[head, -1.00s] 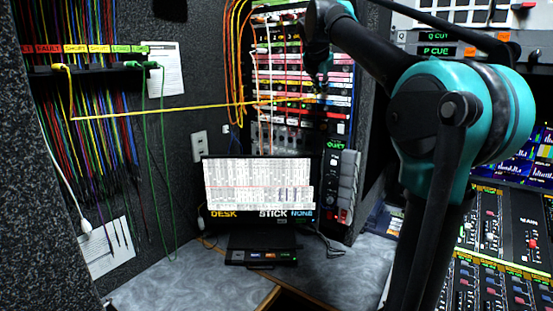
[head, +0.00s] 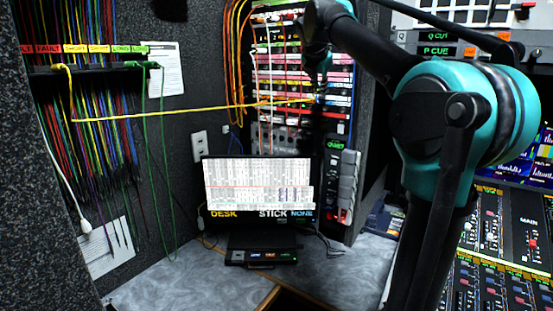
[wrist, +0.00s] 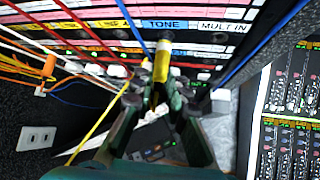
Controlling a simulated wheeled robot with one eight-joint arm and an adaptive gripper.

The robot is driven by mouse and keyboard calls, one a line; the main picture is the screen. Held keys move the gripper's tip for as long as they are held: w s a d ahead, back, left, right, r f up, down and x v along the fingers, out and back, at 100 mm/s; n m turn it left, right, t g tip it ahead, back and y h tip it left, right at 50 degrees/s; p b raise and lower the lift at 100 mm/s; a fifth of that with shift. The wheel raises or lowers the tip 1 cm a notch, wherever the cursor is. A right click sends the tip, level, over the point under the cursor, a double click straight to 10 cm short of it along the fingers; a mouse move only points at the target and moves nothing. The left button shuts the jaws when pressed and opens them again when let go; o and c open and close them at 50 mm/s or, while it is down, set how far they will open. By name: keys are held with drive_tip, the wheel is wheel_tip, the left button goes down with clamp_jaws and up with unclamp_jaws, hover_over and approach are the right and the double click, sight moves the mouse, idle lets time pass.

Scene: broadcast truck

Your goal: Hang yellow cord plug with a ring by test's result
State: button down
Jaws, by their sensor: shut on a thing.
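The yellow plug (wrist: 161,62) with a silvery tip end is between my gripper's (wrist: 161,85) fingers in the wrist view, against the patch panel by the TONE label (wrist: 165,24). I cannot tell whether its tip is seated in a jack. Its yellow cord (head: 190,111) stretches across to the hanging rack (head: 62,68) at left, where it loops over near the yellow SHORT labels (head: 85,48). Red FAULT labels (head: 48,48) and a green LONG label (head: 122,49) flank them. In the head view my gripper is dark and hard to make out against the panel. No ring is clearly visible.
Many coloured cords (head: 95,150) hang below the rack, and green cords (head: 150,170) hang right of them. A monitor (head: 258,185) and a small box with lit labels (head: 262,257) stand on the desk (head: 180,275). A mixing console (head: 500,250) is at right.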

drive_tip(key=shift+s+a, duration=0.7)
drive_tip(key=shift+s, duration=0.35)
idle(1.1)
drive_tip(key=shift+s+a, duration=0.45)
drive_tip(key=shift+s, duration=0.25)
drive_tip(key=shift+s+a, duration=0.45)
drive_tip(key=shift+s, duration=0.2)
drive_tip(key=shift+s, duration=0.1)
drive_tip(key=shift+s+a, duration=0.85)
drive_tip(key=shift+s, duration=0.3)
drive_tip(key=shift+s, duration=0.15)
